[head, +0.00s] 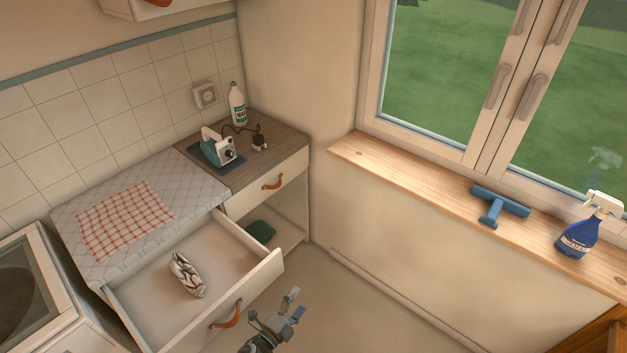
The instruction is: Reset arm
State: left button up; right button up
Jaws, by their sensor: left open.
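My left gripper (288,306) is at the bottom middle of the head view, over the floor. It is open and empty, with its fingers apart. It is just to the right of the front of an open drawer (233,309) and does not appear to touch it. The drawer's brown leather pull (226,316) is on its front, to the left of the gripper. A striped folded cloth item (187,275) lies inside the drawer. My right gripper does not show.
A shut drawer with a leather pull (272,181) is under the counter holding an iron (221,148) and a white bottle (237,104). A checked cloth (125,218) lies on the padded top. The windowsill (425,180) holds a blue squeegee (498,203) and spray bottle (583,228).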

pick_arm(q)
jog(key=s+a+f+n+g+y+b, duration=0.1)
jog(key=s+a+f+n+g+y, duration=0.15)
jog(key=a+f+n, duration=0.4)
jog(key=s+a+f+n+g+y, duration=0.1)
jog(key=s+a+f+n+y, duration=0.25)
jog(key=f, duration=0.65)
jog(key=s+a+f+n+g+y+b, duration=0.1)
jog(key=s+a+f+n+y, duration=0.25)
jog(key=f, duration=0.45)
jog(key=s+a+f+n+g, duration=0.1)
jog(key=s+f+n+g, duration=0.1)
jog(key=s+f, duration=0.2)
jog(key=s+a+f+n+g, duration=0.1)
jog(key=s+f+n+g, duration=0.2)
jog(key=s, duration=0.8)
jog(key=s+a+f+n+g, duration=0.2)
jog(key=s+f+g, duration=0.1)
jog(key=s+f, duration=0.3)
jog(key=shift+s+f+b, duration=0.3)
jog(key=shift+s+b, duration=0.05)
jog(key=shift+s, duration=0.45)
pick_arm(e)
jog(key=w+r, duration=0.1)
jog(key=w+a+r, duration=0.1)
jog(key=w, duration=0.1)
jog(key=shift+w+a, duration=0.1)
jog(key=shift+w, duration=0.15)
